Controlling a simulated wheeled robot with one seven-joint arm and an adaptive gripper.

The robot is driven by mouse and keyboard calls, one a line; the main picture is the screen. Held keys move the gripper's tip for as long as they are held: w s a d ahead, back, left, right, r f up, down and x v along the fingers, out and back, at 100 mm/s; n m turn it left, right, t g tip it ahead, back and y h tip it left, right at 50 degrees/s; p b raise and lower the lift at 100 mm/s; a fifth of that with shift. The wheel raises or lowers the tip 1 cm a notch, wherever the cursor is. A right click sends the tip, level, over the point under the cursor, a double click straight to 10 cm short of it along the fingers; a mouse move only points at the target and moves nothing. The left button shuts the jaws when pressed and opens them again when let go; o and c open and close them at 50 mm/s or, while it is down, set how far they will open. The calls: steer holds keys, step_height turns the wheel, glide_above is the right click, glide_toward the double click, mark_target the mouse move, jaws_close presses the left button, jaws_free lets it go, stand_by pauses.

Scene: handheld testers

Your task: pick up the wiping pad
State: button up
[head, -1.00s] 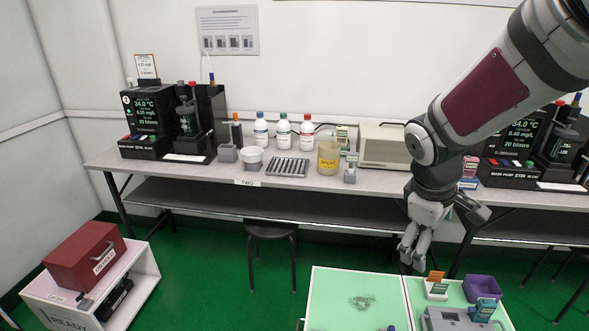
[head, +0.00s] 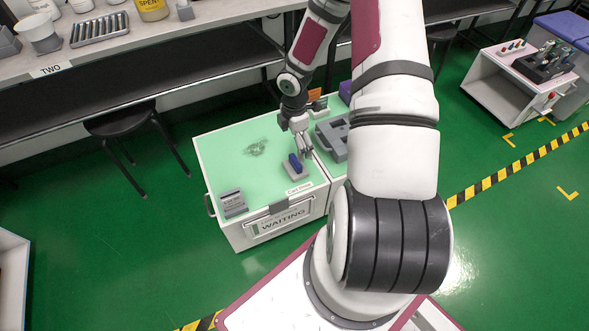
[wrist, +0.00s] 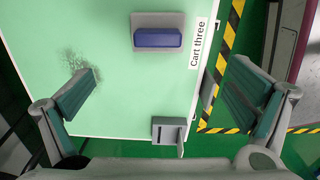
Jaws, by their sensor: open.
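The wiping pad (head: 295,170), a grey block with a blue handle, lies on the pale green cart top (head: 228,160) near the front edge, beside the "Cart three" label. In the wrist view the pad (wrist: 158,37) shows at the top, ahead of the fingers and apart from them. My gripper (head: 305,150) is open and empty, pointing down just behind the pad in the head view. No contact with the pad shows.
A dark smudge (head: 256,147) marks the cart top left of the pad. A grey block (head: 233,203) stands at the front left corner, and a grey case (head: 332,137) is right of the pad. A bench (head: 130,45) runs behind; a black stool (head: 122,120) stands left.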

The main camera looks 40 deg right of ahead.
mark_target(296, 160)
step_height(296, 160, down, 8)
steer(key=b, duration=0.3)
steer(key=shift+r, duration=0.1)
steer(key=shift+w+d+f+b, duration=0.1)
steer(key=shift+d+f+b, duration=0.1)
steer(key=shift+f+b, duration=0.85)
steer(key=shift+w+d+f+b, duration=0.1)
steer(key=shift+d+f+b, duration=0.2)
steer(key=shift+f, duration=1.35)
steer(key=shift+s+a+r, duration=0.1)
steer(key=c, duration=1.3)
